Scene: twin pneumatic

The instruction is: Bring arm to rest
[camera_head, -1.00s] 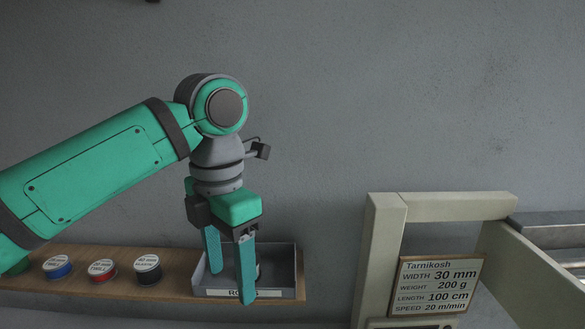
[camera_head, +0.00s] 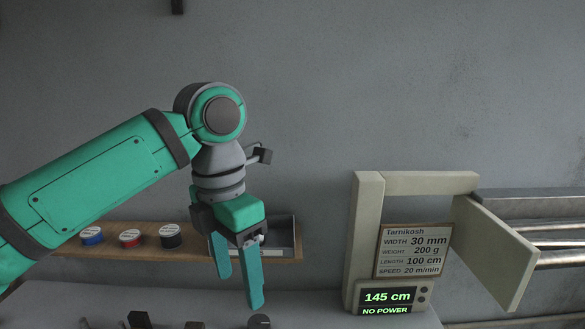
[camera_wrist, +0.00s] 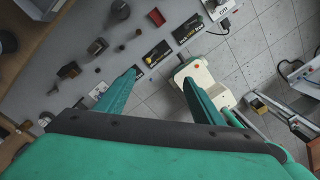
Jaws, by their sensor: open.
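My green arm reaches in from the left in the head view and bends down at the wrist. My gripper (camera_head: 240,285) hangs with its fingers pointing down. The fingers are apart with nothing between them. It is in front of the wooden shelf and its grey tray, hiding part of the tray. In the wrist view my gripper (camera_wrist: 157,85) also shows open and empty, above the grey bench top and the tiled floor.
The wooden shelf (camera_head: 130,226) carries blue, red and black spools (camera_head: 170,236) and a grey tray (camera_head: 284,238). A cream frame (camera_head: 364,230) stands right, with a Tarnikosh sign (camera_head: 412,251) and a display (camera_head: 388,297) reading 145 cm, NO POWER. Small dark parts lie on the bench (camera_wrist: 75,40).

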